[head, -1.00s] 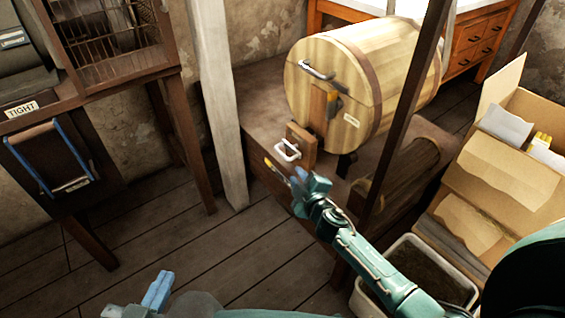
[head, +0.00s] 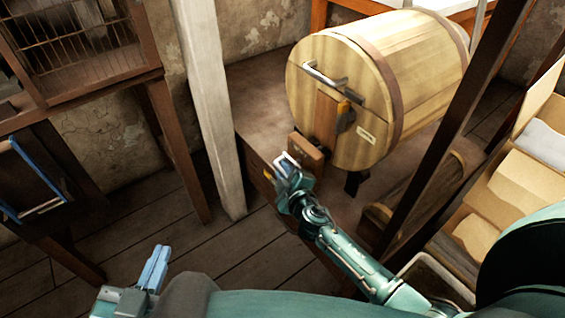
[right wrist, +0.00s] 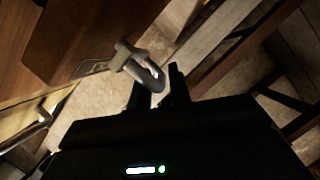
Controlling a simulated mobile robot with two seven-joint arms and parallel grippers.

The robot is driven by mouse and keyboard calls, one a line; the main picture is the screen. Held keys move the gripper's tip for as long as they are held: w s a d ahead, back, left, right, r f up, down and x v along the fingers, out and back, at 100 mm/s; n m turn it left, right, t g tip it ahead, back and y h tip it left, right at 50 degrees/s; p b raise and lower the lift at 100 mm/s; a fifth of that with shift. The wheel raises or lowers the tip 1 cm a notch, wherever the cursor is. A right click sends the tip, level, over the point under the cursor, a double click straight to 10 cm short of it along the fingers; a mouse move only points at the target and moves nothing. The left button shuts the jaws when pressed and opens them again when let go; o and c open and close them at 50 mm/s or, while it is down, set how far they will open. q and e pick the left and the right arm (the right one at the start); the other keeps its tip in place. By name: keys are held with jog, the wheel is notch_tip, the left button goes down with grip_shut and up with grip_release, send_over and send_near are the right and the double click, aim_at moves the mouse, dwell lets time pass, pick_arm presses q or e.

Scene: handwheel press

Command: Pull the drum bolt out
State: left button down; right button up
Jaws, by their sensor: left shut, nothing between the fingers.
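The wooden drum (head: 331,125) lies on its side on a brown bench. The drum bolt's pale metal loop handle (head: 281,159) sticks out from a small wooden block (head: 308,151) below the drum's front face. My right gripper (head: 287,170) is at this loop and partly hides it. In the right wrist view the metal loop (right wrist: 140,66) reaches between the two dark fingers (right wrist: 157,86), which stand apart. Whether they touch it I cannot tell. My left gripper (head: 155,266) is shut and empty, low at the left, far from the drum.
A dark slanted post (head: 450,125) stands right of the drum. A pale post (head: 210,110) stands to its left. Cardboard boxes (head: 500,195) are at the right, and a wooden cabinet (head: 85,55) is at the upper left. The floor between is bare.

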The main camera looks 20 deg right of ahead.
jog(key=shift+w, duration=0.3)
grip_shut()
dwell(0.4)
